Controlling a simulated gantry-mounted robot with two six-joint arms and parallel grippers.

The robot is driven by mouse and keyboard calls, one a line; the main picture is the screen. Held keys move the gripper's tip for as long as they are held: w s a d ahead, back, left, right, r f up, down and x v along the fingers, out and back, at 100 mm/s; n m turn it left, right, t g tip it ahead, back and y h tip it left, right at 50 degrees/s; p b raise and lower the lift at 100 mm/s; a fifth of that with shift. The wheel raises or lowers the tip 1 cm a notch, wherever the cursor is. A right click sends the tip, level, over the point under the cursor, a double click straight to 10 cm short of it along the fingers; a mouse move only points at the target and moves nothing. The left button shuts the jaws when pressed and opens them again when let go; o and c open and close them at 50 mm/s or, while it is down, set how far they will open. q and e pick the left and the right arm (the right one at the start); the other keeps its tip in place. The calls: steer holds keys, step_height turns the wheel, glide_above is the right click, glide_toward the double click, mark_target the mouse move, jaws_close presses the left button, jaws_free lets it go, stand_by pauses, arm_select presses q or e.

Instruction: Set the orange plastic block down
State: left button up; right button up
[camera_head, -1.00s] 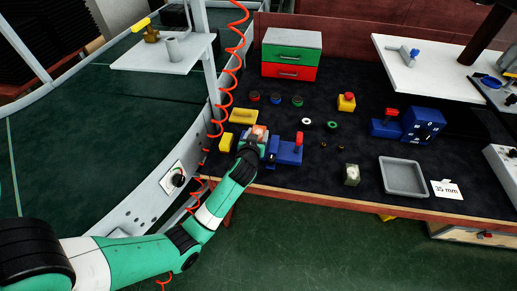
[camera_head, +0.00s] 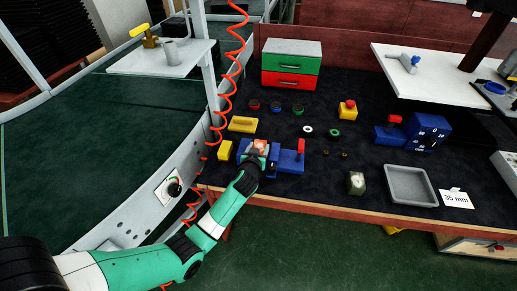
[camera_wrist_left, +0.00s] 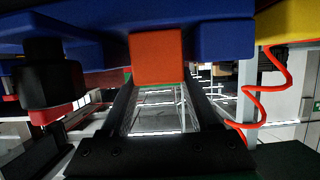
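The orange block (camera_head: 260,145) sits at the tip of my left gripper (camera_head: 257,155), at the left front of the bench, against a blue fixture with a red handle (camera_head: 291,161). In the left wrist view the orange block (camera_wrist_left: 157,55) fills the space between the ends of the two dark fingers (camera_wrist_left: 157,78), which look shut on its sides. The blue fixture (camera_wrist_left: 222,38) lies right behind it in that view. Whether the block touches the fixture is hard to tell. My right gripper is in neither view.
A yellow block (camera_head: 225,150) and a yellow bar (camera_head: 242,124) lie just left of and behind the gripper. A coiled red hose (camera_head: 226,90) hangs beside the conveyor (camera_head: 136,217). A grey tray (camera_head: 398,201) stands to the right. Dark bench surface around (camera_head: 310,188) is clear.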

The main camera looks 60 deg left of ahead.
arm_select(q)
steer(key=o, duration=0.4)
steer(key=shift+r+p, duration=0.25)
steer(key=shift+p, duration=0.1)
steer(key=p+v, duration=0.4)
steer(key=v, duration=0.8)
steer(key=shift+f, duration=0.1)
